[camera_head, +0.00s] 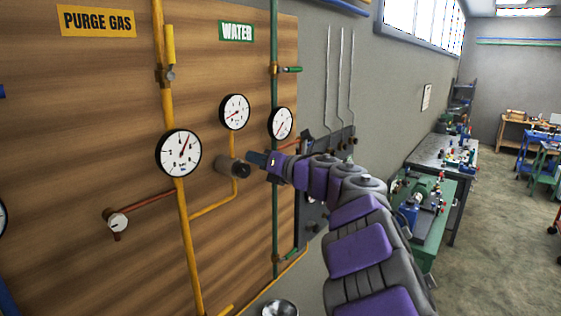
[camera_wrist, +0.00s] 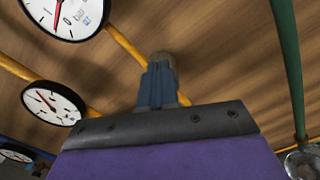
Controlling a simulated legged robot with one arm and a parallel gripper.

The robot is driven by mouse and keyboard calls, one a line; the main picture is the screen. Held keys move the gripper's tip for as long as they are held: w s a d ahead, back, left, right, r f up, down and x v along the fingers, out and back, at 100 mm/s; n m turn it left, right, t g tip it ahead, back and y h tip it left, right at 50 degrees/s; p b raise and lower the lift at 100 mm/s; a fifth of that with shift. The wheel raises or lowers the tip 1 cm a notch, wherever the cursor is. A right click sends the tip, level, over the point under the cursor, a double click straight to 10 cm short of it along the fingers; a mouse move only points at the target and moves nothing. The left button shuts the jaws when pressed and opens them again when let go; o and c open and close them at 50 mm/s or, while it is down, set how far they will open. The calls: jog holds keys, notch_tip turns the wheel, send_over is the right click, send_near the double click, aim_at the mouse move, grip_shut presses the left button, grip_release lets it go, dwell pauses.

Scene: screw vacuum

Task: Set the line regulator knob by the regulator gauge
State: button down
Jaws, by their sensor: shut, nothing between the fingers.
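The regulator knob (camera_head: 230,167) is a dark round knob on the yellow purge gas pipe, facing out from the wooden panel. A white round gauge (camera_head: 235,111) sits just above it, with its red needle pointing to the lower left. A larger gauge (camera_head: 178,152) is on the yellow pipe to the left, its needle pointing up and right. My gripper (camera_head: 252,158) is shut and empty, with its blue fingers close in front of the knob. In the wrist view the shut fingers (camera_wrist: 157,80) cover most of the knob (camera_wrist: 163,58); I cannot tell whether they touch.
A green water pipe (camera_head: 275,200) runs upright just right of the knob, with a third gauge (camera_head: 281,123) on it. A yellow valve handle (camera_head: 169,45) and a small dial (camera_head: 117,222) are at the left. A metal bowl (camera_head: 280,308) stands below.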

jog(key=b+v, duration=0.2)
jog(key=v, duration=0.4)
jog(key=shift+b, duration=0.4)
jog(key=shift+d+r, duration=0.1)
jog(key=shift+d, duration=0.1)
